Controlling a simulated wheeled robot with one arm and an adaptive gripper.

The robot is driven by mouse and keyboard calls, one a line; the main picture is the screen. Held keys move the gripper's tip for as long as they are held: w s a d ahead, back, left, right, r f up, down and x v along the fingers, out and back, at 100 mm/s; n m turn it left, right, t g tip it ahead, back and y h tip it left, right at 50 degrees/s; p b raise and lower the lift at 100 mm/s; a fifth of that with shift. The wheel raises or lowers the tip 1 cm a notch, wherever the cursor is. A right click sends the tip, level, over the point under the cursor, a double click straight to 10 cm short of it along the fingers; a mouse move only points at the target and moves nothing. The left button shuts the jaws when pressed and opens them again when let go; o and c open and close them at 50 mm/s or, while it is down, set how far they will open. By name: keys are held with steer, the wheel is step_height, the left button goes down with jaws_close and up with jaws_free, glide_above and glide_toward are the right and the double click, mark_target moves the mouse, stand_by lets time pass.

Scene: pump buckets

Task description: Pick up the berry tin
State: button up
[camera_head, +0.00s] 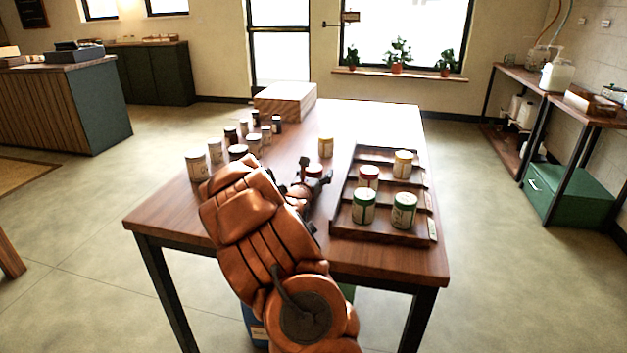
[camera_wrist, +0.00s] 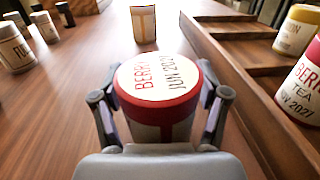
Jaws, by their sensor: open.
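A berry tin (camera_wrist: 160,85) with a red rim and a white lid reading "BERRY" and "JUN 2027" stands upright on the table. In the wrist view it sits between the spread fingers of my gripper (camera_wrist: 160,100), one finger on each side. My gripper is open, and I cannot tell whether the fingers touch the tin. In the head view the tin (camera_head: 314,170) is partly hidden by my gripper (camera_head: 308,185). A second red tin, labelled "BERRY TEA" and "NOV 2027" (camera_wrist: 302,85), stands in the wooden tray; it also shows in the head view (camera_head: 368,178).
The stepped wooden tray (camera_head: 375,235) is close on the right, holding yellow and green tins. A yellow-banded tin (camera_head: 326,147) stands beyond the berry tin. Several dark and pale tins (camera_head: 197,165) stand at the left. A wooden box (camera_head: 285,100) is at the far end.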

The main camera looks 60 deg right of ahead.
steer(key=c, duration=1.2)
